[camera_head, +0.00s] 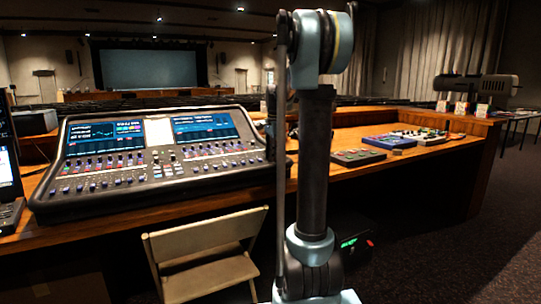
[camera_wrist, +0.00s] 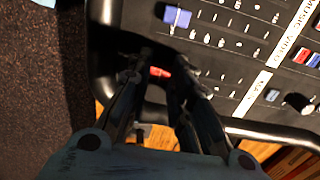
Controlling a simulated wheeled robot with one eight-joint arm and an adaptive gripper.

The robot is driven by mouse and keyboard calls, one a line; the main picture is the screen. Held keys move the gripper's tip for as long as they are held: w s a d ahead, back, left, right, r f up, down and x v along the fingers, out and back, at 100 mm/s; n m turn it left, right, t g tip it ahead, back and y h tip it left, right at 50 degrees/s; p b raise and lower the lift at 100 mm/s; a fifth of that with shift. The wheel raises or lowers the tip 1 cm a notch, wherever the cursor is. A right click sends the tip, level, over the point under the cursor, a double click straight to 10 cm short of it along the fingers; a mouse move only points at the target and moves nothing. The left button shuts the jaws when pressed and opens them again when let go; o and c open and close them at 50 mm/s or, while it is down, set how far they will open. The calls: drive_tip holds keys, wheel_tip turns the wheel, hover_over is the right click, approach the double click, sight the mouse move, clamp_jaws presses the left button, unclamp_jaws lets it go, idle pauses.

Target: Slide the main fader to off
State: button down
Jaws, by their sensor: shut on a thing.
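The mixing console (camera_head: 150,160) lies on the wooden desk, with two lit screens and rows of faders. In the wrist view, a red fader cap (camera_wrist: 160,72) sits near the console's rounded corner, between the fingers of my gripper (camera_wrist: 164,60). The gripper is shut on this cap. The fingers hide part of the cap and its slot, so its exact position along the slot cannot be told. In the head view, my gripper (camera_head: 271,135) is at the console's right end, partly hidden by my arm.
A blue fader cap (camera_wrist: 177,17) stands close to the fingertips. White label strips (camera_wrist: 252,92) cross the panel. A folding chair (camera_head: 205,250) stands in front of the desk. Small effect units (camera_head: 390,141) lie on the desk to the right. A laptop (camera_head: 8,170) is at the left edge.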

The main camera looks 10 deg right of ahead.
sight(274, 162)
drive_tip(key=shift+s, duration=0.1)
drive_tip(key=c, duration=1.4)
unclamp_jaws()
drive_tip(key=shift+c, duration=0.2)
wheel_tip(274, 162, up, 12)
drive_tip(key=s, duration=0.1)
drive_tip(key=shift+d, duration=0.2)
drive_tip(key=shift+f, duration=0.1)
drive_tip(key=s+a+f+n, duration=0.1)
drive_tip(key=s+f+n, duration=0.6)
drive_tip(key=s+f, duration=0.7)
drive_tip(key=s+a+f+n+t, duration=0.1)
drive_tip(key=s+f+n, duration=0.6)
drive_tip(key=s+f, duration=0.8)
drive_tip(key=s, duration=0.8)
drive_tip(key=shift+s+f+n, duration=0.25)
drive_tip(key=shift+f+n, duration=0.05)
